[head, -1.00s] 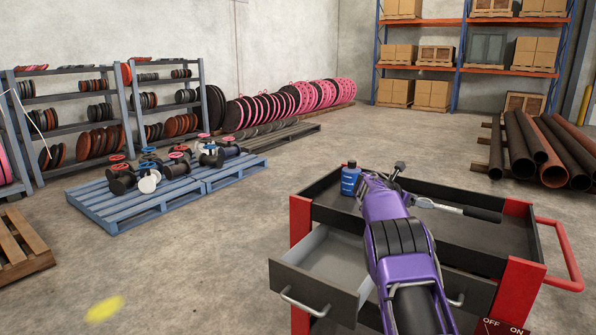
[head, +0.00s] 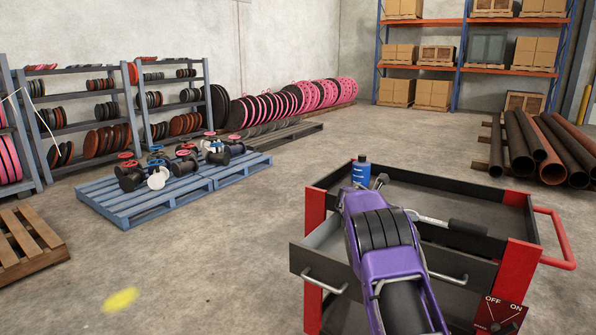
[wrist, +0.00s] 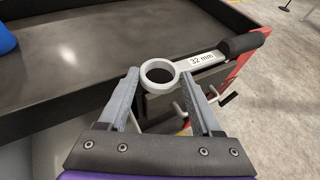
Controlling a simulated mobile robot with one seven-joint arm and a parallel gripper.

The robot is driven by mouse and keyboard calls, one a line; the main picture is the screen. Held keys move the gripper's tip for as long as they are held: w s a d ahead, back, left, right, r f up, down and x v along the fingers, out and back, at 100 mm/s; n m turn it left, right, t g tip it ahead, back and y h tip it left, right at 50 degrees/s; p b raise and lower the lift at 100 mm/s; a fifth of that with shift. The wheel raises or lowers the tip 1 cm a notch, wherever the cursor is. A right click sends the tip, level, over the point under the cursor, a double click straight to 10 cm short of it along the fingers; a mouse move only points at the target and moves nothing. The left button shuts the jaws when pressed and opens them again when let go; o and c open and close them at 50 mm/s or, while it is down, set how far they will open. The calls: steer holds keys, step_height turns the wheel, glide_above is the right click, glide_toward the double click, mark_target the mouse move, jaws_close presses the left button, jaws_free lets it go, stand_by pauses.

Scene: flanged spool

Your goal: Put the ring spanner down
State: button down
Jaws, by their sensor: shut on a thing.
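The ring spanner (wrist: 203,60) has a pale metal ring and shaft marked "32 mm" and a black grip. In the wrist view my gripper (wrist: 163,84) is shut on its ring end, one finger on each side. The shaft points up and to the right, away from the fingers. In the head view the spanner (head: 430,219) shows to the right of my purple arm, with the trolley top (head: 405,193) behind it; my arm hides its ring end. I cannot tell whether the spanner touches the trolley.
A blue bottle (head: 361,172) stands at the trolley's far left corner. The trolley top has a raised rim and otherwise looks bare. A drawer (head: 322,270) is pulled out at the front left. A red handle (head: 566,240) juts out at the right.

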steer(key=s+a+f, duration=0.1)
steer(key=a, duration=0.1)
steer(key=s+a+f, duration=0.1)
steer(key=s+a, duration=0.1)
steer(key=s+a+f, duration=0.1)
steer(key=s+a, duration=0.1)
steer(key=a, duration=0.1)
steer(key=shift+p, duration=0.35)
steer(key=s+a+f+n+t+p, duration=0.15)
steer(key=s+a, duration=0.25)
steer(key=s, duration=0.4)
steer(key=s+a+f+y, duration=0.1)
steer(key=s+a+f, duration=0.15)
steer(key=s, duration=0.55)
steer(key=s+a+f+n+t, duration=0.1)
steer(key=s+a, duration=0.3)
steer(key=s, duration=0.4)
step_height(320, 180, up, 11)
steer(key=w+n+t+y, duration=0.1)
steer(key=n+t+y, duration=0.3)
steer(key=n+y, duration=0.2)
steer(key=shift+w+a+n+t+y, duration=0.2)
steer(key=shift+w+n+t+y, duration=0.2)
steer(key=shift+y, duration=0.1)
